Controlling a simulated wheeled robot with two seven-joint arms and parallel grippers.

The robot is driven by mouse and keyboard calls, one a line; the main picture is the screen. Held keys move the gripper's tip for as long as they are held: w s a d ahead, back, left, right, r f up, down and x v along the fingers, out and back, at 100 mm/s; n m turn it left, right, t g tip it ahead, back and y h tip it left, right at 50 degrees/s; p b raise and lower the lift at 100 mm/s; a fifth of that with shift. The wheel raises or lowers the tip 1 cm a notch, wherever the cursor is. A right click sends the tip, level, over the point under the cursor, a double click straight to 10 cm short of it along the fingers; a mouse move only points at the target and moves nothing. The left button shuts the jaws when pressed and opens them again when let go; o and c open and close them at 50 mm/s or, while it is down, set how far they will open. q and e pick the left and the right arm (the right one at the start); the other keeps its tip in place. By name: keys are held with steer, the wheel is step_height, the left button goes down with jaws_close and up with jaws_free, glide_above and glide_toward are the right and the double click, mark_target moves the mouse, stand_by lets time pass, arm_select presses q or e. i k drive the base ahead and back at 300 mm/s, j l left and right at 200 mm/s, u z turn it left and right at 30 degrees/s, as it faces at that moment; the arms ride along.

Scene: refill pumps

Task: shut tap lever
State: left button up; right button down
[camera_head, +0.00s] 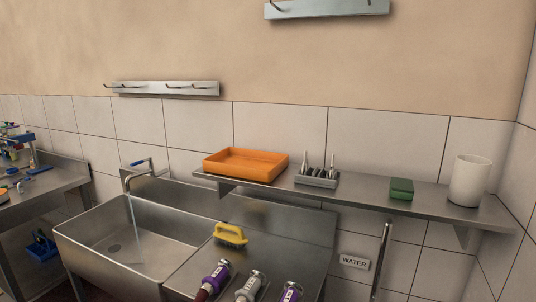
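The tap (132,172) rises at the back left of the steel sink (150,245). Its blue lever (139,162) sits on top, pointing to the left and slightly down. A thin stream of water (136,218) runs from the spout into the basin. Neither of my grippers shows in the head view, so nothing of mine is seen touching the lever.
A yellow brush (230,234) and purple and grey pump-like items (215,278) lie on the drainboard. A wall shelf (350,193) holds an orange tray (245,164), a green block (401,188) and a white cylinder (469,180). A cluttered bench (60,182) stands left.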

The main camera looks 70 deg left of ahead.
mark_target(150, 160)
steer(key=k+j+u, duration=0.15)
steer(key=u, duration=2.9)
steer(key=z, duration=0.2)
steer(key=i+j, duration=0.05)
